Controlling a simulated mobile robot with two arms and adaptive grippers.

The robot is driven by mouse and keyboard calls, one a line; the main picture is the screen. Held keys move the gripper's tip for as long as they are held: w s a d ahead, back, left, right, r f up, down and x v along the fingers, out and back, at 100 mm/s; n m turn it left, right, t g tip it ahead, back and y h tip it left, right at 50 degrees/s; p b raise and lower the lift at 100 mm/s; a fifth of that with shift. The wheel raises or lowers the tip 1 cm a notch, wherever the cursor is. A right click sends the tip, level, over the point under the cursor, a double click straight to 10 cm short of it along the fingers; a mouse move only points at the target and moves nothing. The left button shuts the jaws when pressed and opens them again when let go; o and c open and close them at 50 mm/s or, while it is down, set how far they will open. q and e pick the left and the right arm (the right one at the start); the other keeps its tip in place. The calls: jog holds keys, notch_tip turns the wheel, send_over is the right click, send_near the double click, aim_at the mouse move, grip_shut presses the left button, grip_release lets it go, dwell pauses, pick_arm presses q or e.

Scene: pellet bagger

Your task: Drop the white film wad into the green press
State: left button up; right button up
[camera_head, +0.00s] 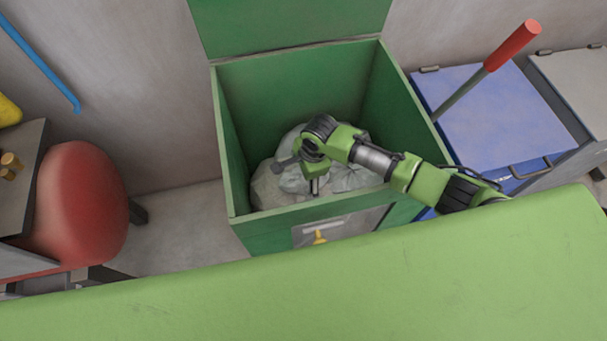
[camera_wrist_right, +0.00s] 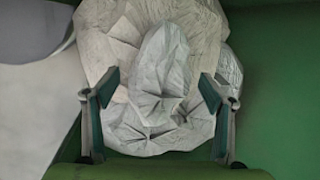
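The green press (camera_head: 228,150) stands open in the middle of the head view, its lid raised at the back. Pale, crumpled film wads (camera_head: 270,187) lie inside it. My right arm reaches over its right side, and my right gripper (camera_head: 315,186) is inside the opening, above the wads. In the right wrist view, the right gripper's two fingers (camera_wrist_right: 158,105) are wide apart. A whitish film wad (camera_wrist_right: 163,70) shows between and beyond them, with gaps on both sides, over larger wads. I cannot tell which wad is the task's. My left gripper is not in view.
A blue-lidded bin (camera_head: 495,115) with a red-handled lever (camera_head: 513,46) stands right of the press. A red rounded seat (camera_head: 80,203) is at the left, beside a table edge (camera_head: 25,170). Bare floor (camera_head: 170,225) lies between seat and press.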

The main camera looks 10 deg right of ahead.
jog(key=shift+w+r, duration=0.1)
jog(key=shift+r, duration=0.45)
notch_tip(320, 180, up, 12)
jog(key=s+d+p, duration=0.1)
jog(key=shift+s+d+p, duration=0.2)
jog(key=shift+s+p, duration=0.15)
jog(key=shift+p, duration=0.05)
